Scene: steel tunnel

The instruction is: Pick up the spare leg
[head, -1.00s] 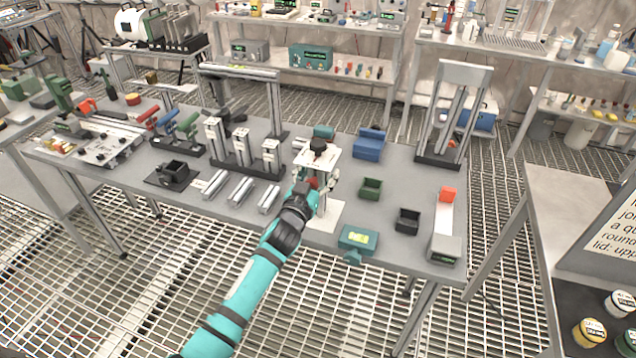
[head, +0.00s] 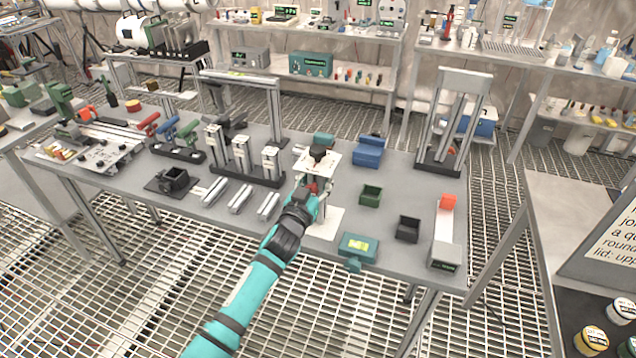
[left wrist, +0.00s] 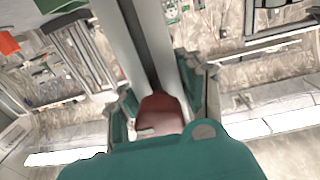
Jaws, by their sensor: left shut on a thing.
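My left gripper (head: 317,190) is at the front middle of the grey table, just below a white plate with a black knob (head: 318,158). In the left wrist view its fingers (left wrist: 160,95) are closed around a grey grooved metal profile, the leg (left wrist: 143,40), which runs up out of the picture. A dull red piece (left wrist: 160,115) shows between the fingers. In the head view the gripper and arm hide most of the held leg, and I cannot tell whether it touches the plate. Several similar short profiles (head: 240,198) lie to the left. My right gripper is not in view.
A black rack with upright posts (head: 240,155) stands left of the gripper. A green bin (head: 370,195), a black bin (head: 408,229) and a teal device (head: 357,247) are to the right. A white sheet (head: 327,223) lies beneath the gripper. A tall metal frame (head: 457,120) stands at the back right.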

